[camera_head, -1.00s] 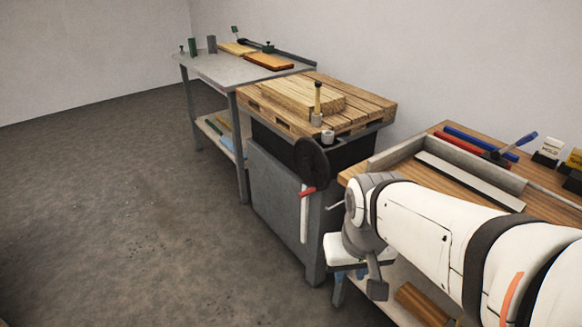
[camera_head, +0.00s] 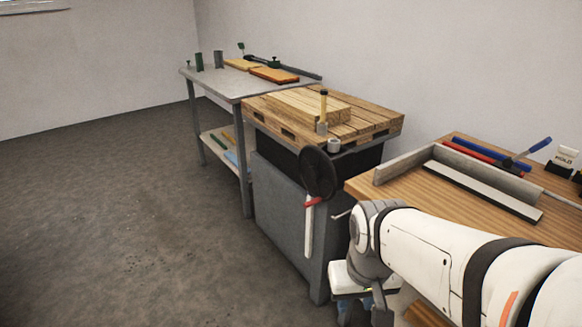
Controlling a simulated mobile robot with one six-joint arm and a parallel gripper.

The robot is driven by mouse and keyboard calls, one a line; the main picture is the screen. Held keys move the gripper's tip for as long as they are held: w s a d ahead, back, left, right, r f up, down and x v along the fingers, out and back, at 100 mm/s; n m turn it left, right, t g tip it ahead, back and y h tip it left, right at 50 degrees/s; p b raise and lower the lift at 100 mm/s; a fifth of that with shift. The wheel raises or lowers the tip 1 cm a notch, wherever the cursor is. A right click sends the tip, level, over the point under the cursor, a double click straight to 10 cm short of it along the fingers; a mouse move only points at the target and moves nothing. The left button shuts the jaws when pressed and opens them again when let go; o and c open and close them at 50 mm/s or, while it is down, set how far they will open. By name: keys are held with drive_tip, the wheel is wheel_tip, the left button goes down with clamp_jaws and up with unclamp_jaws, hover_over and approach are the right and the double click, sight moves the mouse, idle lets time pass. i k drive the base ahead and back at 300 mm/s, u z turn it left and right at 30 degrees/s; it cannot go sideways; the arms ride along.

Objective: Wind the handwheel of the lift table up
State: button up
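The lift table (camera_head: 283,210) is a grey cabinet in the middle of the view, with a slatted wooden pallet (camera_head: 373,120) on top. Its dark round handwheel (camera_head: 318,173) is on the front, near the right corner. A red and pale bar (camera_head: 309,227) hangs below the wheel. My arm reaches in from the right. My gripper (camera_head: 358,306) is at the lower edge of the picture, below and right of the handwheel and apart from it. Its fingers are partly cut off and hidden, so its opening does not show clearly.
A wooden workbench (camera_head: 458,203) with a grey angle rail and red and blue bars stands at the right. A grey table (camera_head: 215,82) stands behind at left. The floor at left is clear.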

sight(318, 173)
drive_tip(key=u, duration=0.35)
drive_tip(key=i, duration=0.9)
drive_tip(key=u, duration=0.5)
